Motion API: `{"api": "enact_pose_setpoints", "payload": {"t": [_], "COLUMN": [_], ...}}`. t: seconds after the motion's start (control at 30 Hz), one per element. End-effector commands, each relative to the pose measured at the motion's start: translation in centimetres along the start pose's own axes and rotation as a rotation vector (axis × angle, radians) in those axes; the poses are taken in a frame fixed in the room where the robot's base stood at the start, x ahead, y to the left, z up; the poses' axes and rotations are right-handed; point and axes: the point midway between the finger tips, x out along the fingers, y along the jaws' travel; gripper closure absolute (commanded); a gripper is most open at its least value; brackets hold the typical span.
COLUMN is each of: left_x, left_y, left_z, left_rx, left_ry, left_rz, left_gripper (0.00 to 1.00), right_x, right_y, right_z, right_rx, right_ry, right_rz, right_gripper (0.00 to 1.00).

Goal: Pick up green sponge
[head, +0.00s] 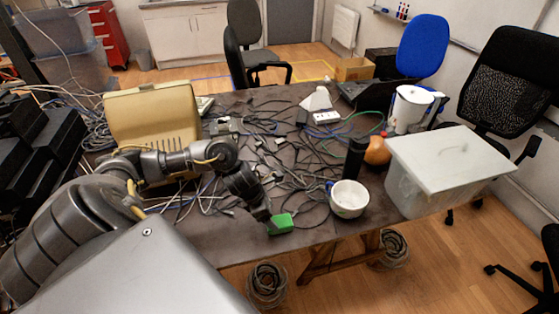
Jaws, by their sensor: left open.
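The green sponge (283,223) lies at the front edge of the dark table (222,247), left of a white bowl. My left arm reaches in from the left. My left gripper (269,221) points down at the sponge's left end, and its tips overlap the sponge in the picture. The gripper is open; whether its fingers touch the sponge or stand around it is too small to tell. My right gripper is not in view.
A white bowl (349,200), a dark cylinder (355,158), an orange round object (377,151) and a lidded plastic box (425,190) stand to the right. Tangled cables (290,150) cover the table's middle. A beige case (152,115) stands at left.

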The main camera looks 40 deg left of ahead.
Motion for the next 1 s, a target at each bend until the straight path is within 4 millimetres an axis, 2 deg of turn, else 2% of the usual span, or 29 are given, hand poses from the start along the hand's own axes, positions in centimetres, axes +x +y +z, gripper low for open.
{"api": "enact_pose_setpoints", "payload": {"t": [0.27, 0.47, 0.6, 0.9, 1.0], "left_x": [1.0, 3.7, 5.5, 5.9, 5.9], "left_y": [-0.1, -0.5, -0.4, -0.3, -0.3], "left_z": [0.0, -0.1, 0.0, -0.1, -0.1], "left_rx": [-0.001, -0.006, -0.004, -0.002, -0.002], "left_ry": [0.0, 0.002, -0.001, -0.001, -0.001], "left_rz": [-0.001, -0.003, 0.0, 0.001, 0.001], "left_gripper": [0.25, 0.25, 0.25, 0.25, 0.38], "right_x": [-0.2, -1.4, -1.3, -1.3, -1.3], "right_y": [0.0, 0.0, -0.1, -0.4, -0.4], "right_z": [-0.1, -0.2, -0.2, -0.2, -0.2], "right_rx": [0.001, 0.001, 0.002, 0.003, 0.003], "right_ry": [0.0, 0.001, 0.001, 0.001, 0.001], "right_rz": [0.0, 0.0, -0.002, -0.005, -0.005], "right_gripper": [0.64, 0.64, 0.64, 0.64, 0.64]}}
